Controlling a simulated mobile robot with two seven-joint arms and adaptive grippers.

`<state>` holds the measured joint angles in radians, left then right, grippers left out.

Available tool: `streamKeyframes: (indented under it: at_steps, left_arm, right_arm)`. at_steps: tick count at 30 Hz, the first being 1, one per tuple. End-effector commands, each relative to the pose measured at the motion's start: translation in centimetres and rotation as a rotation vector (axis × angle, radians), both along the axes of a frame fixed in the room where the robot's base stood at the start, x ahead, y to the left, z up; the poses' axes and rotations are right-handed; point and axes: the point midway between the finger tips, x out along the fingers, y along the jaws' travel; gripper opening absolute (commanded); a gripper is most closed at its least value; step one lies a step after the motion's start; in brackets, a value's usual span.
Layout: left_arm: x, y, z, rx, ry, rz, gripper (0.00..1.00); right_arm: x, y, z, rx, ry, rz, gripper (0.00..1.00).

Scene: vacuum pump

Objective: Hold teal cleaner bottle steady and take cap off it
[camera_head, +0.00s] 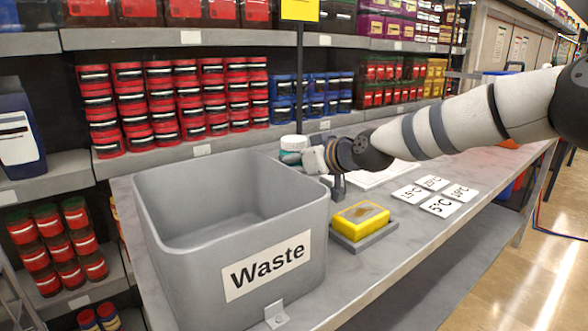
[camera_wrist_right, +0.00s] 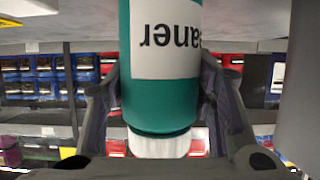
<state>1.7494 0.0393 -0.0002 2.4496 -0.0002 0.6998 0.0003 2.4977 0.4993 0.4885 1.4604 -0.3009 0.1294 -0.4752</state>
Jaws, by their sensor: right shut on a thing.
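The teal cleaner bottle (camera_head: 289,158) stands upright behind the waste bin, with its white cap (camera_head: 293,142) on top. Its lower part is hidden by the bin. My right gripper (camera_head: 308,158) reaches in from the right and is shut on the bottle's side, below the cap. In the right wrist view, which is upside down, the bottle (camera_wrist_right: 160,95) lies between the two dark fingers, with its white label and the cap (camera_wrist_right: 160,144) clear of them. The bottle's base is out of frame, so I cannot tell if it touches the table. My left gripper is not in view.
The grey waste bin (camera_head: 160,200) fills the table's front left. A yellow sponge (camera_head: 360,215) in a grey tray and several temperature cards (camera_head: 440,205) lie to the right on the grey table (camera_head: 390,265). Shelves of red and blue containers stand behind.

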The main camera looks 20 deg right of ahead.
Motion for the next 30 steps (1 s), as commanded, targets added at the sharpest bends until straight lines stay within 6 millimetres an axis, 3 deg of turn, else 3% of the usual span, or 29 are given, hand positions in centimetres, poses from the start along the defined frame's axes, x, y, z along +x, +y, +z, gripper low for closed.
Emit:
streamKeyframes:
  at_steps: [3,10,12,18,24,30]
  left_arm:
    - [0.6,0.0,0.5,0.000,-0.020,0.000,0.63]
    - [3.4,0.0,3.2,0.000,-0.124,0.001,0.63]
    - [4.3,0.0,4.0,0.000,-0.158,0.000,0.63]
    - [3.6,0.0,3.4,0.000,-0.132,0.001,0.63]
    - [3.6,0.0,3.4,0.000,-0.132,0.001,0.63]
    - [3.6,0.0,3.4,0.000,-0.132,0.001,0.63]
  right_arm:
    - [-0.4,0.0,3.5,-0.001,-0.014,0.000,0.05]
    - [-6.0,-0.9,10.6,0.001,-0.032,0.000,0.05]
    - [-8.2,-1.1,11.3,0.002,-0.030,0.002,0.05]
    - [-12.0,-1.8,11.5,0.001,-0.009,0.001,0.05]
    - [-13.7,-2.1,12.1,0.002,-0.006,0.001,0.05]
    - [-13.9,-2.2,12.2,0.001,-0.005,0.001,0.05]
